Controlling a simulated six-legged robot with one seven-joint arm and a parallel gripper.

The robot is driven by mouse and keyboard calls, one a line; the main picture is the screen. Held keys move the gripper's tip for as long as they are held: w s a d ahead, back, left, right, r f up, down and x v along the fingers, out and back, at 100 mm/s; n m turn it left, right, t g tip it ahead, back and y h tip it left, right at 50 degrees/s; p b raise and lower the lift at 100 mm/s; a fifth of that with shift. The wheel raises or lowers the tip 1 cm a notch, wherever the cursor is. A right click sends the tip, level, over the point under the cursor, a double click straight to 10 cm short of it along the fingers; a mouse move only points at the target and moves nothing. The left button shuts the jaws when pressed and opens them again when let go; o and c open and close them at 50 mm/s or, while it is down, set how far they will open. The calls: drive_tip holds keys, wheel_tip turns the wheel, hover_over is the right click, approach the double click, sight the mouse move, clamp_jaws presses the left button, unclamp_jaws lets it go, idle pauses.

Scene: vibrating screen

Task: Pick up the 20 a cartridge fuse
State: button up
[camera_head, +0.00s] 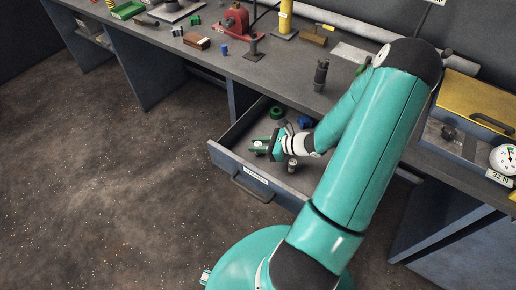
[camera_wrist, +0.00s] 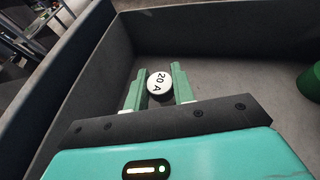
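The 20 A cartridge fuse (camera_wrist: 158,82) shows its round white end, marked "20 A", in the wrist view. It is between the two green fingers of my gripper (camera_wrist: 160,84), with almost no gap on either side. I cannot tell whether both fingers press on it. In the head view my gripper (camera_head: 262,146) is low inside the open drawer (camera_head: 232,160), near its left side. A small pale round top (camera_head: 260,143) shows at the fingers there, probably the fuse. I cannot tell whether the fuse touches the drawer floor.
A small grey cylinder (camera_head: 292,165) stands in the drawer, right of my gripper. A green ring-shaped part (camera_head: 277,112) and a blue part (camera_head: 305,122) lie farther back. Drawer walls enclose my gripper. The workbench (camera_head: 270,75) above holds several tools and parts.

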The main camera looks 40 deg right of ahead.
drive_tip(key=shift+c, duration=1.3)
drive_tip(key=shift+r, duration=0.1)
